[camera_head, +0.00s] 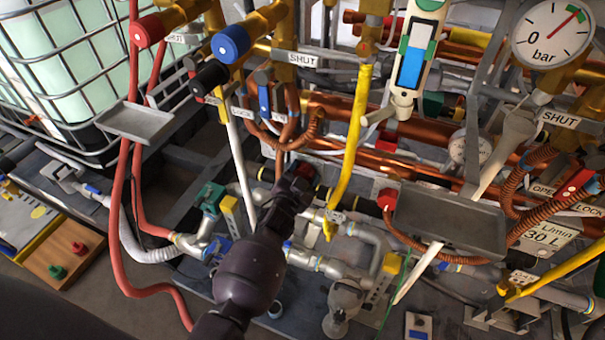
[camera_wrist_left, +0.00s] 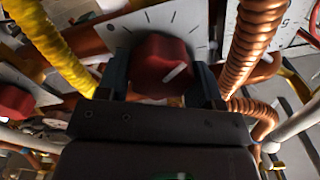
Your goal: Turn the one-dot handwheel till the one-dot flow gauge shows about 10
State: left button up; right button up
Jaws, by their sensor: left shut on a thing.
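My left gripper (camera_head: 290,190) reaches in from the bottom, among the pipes at mid-picture. In the left wrist view its two dark fingers (camera_wrist_left: 162,82) stand on either side of a red knob (camera_wrist_left: 165,62) with a white pointer line and are shut on it. A pale plate with tick marks (camera_wrist_left: 180,20) lies behind this knob. I cannot make out whether the knob carries one dot. A tall white gauge with a blue column (camera_head: 411,66) and green marks stands upper right; its numbers and dots are too small to read. My right gripper is not in view.
A round bar gauge (camera_head: 553,33) is at upper right. A yellow hose (camera_head: 350,150) and copper pipes (camera_head: 350,120) crowd around the left gripper. A grey tray (camera_head: 450,222) lies to its right. A second red knob (camera_wrist_left: 12,103) shows left of the fingers.

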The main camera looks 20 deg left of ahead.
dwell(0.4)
pick_arm(q)
jog(key=o, duration=0.9)
jog(key=shift+o, duration=0.2)
